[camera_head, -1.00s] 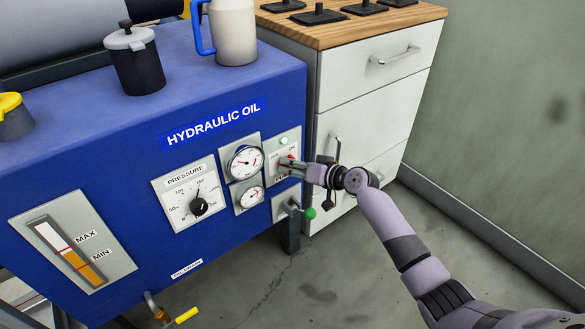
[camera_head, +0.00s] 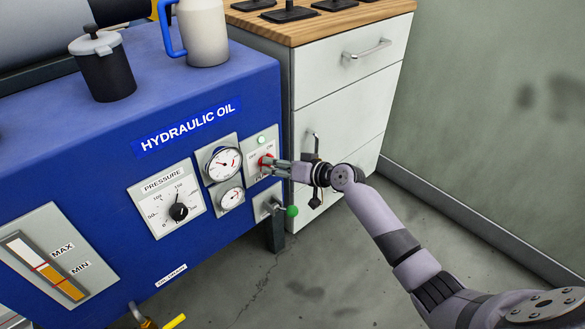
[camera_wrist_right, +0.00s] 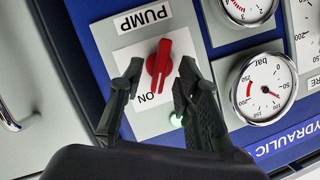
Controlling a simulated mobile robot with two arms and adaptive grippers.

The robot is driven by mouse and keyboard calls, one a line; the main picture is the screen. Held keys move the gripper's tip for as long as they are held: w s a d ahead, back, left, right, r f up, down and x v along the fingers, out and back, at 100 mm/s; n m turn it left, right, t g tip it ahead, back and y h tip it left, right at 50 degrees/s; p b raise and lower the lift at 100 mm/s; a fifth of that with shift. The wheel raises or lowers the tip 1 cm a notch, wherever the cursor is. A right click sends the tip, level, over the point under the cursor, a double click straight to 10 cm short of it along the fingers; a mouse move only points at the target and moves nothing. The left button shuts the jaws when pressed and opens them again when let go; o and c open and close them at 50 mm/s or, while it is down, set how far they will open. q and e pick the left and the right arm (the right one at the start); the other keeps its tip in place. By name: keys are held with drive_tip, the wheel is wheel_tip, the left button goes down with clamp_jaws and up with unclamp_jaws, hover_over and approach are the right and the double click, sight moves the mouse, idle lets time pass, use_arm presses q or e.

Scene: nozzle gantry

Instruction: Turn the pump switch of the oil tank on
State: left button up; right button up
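The blue oil tank (camera_head: 100,215) carries a plate labelled PUMP with a red rotary switch (camera_head: 265,162) near its right end. In the right wrist view the red switch (camera_wrist_right: 159,65) has its white mark at the lower end, pointing close to the printed ON. A small green lamp (camera_head: 261,140) on the same plate looks lit. My right gripper (camera_head: 274,167) is at the switch. In the right wrist view its fingers (camera_wrist_right: 160,75) are apart, one on each side of the switch, with a visible gap to it. The left gripper is not in view.
Two gauges (camera_head: 222,163) and a pressure dial (camera_head: 179,212) sit left of the switch. A lever with a green knob (camera_head: 292,211) is just below. A white drawer cabinet (camera_head: 345,100) stands close on the right. Open floor (camera_head: 310,285) lies below.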

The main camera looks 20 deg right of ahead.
drive_tip(key=v, duration=1)
